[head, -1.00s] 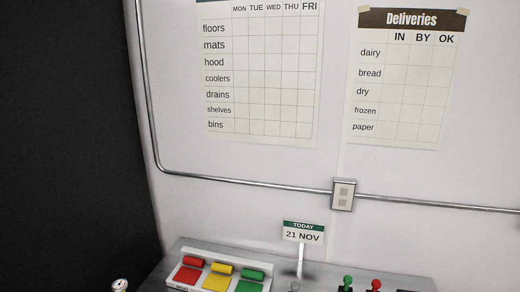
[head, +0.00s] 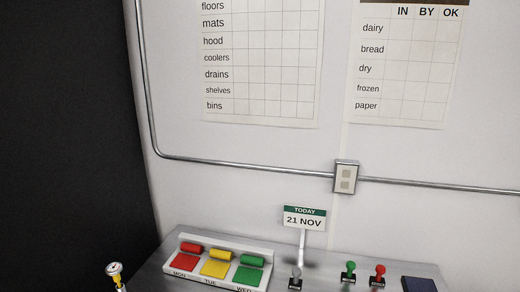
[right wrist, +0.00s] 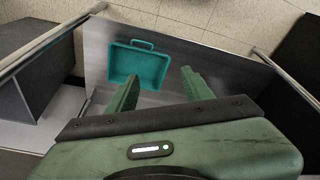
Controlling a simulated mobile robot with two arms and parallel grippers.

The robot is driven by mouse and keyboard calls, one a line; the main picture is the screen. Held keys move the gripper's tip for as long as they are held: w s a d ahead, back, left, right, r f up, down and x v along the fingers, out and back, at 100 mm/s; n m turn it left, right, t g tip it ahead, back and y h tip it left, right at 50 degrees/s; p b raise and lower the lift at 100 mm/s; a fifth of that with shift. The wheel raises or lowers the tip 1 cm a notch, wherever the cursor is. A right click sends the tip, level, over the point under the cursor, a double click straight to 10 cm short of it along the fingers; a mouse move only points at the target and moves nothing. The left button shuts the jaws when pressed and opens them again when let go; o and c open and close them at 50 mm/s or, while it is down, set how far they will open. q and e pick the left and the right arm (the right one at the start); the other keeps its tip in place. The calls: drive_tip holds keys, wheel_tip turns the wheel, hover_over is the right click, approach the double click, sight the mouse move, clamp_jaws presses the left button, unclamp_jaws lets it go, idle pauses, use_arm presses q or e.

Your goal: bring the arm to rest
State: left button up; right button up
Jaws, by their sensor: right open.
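My right gripper (right wrist: 160,88) shows in the right wrist view with its two green fingers spread apart and nothing between them. Beyond the fingertips, lower down, a teal case or tray with a handle (right wrist: 138,64) lies on a grey metal surface (right wrist: 205,60). The gripper is apart from it. Neither gripper is in the head view, and my left gripper is not seen at all.
In the head view a metal counter (head: 160,270) holds a rack with red, yellow and green pieces (head: 262,287), a "21 NOV" sign (head: 304,220), several stamps (head: 348,271) and a dark blue pad (head: 419,285). A gauge (head: 114,268) stands left. Wall charts (head: 262,60) hang behind.

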drive_tip(key=s+d+f+g+b, duration=0.1)
drive_tip(key=s+f+b, duration=0.3)
drive_tip(key=f, duration=1)
drive_tip(key=s+f+b, duration=0.4)
drive_tip(key=f, duration=0.9)
use_arm(q)
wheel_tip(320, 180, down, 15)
drive_tip(key=b, duration=0.5)
use_arm(e)
drive_tip(key=s+d+f, duration=0.2)
drive_tip(key=s+f, duration=0.8)
drive_tip(key=f, duration=0.2)
drive_tip(key=shift+s+f+g, duration=0.3)
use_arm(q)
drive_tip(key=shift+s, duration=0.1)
use_arm(e)
drive_tip(key=shift+d, duration=0.1)
